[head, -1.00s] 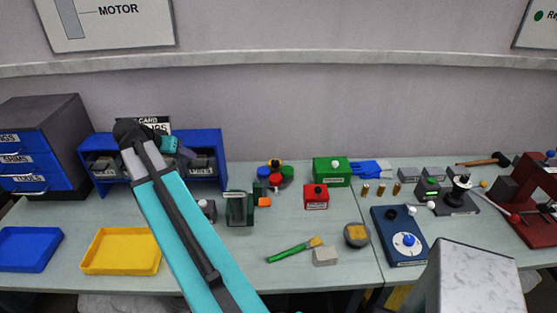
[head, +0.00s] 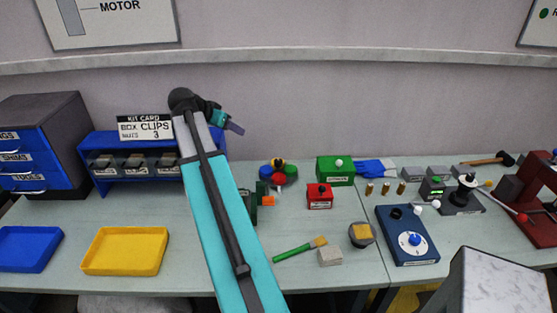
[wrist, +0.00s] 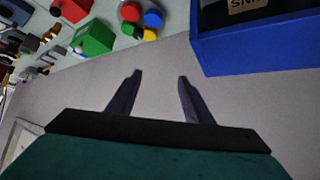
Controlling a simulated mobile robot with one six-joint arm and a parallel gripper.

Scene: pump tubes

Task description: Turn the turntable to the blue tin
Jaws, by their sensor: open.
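The turntable (head: 278,173) stands on the bench, right of my arm, with coloured tins around it. The blue tin (head: 265,171) is on its left side in the head view, the red one in front, the yellow one at the back and the green one on the right. In the wrist view the blue tin (wrist: 153,18) is near the top edge, beside the red, yellow and green ones. My gripper (head: 236,127) is raised above the bench, left of and apart from the turntable. Its fingers (wrist: 160,76) are open with nothing between them.
A blue rack (head: 105,186) with bins and a kit card stands to the left. A green box (head: 335,171) and a red box (head: 319,196) are right of the turntable. A green-handled brush (head: 297,251) and a grey block (head: 330,257) lie in front.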

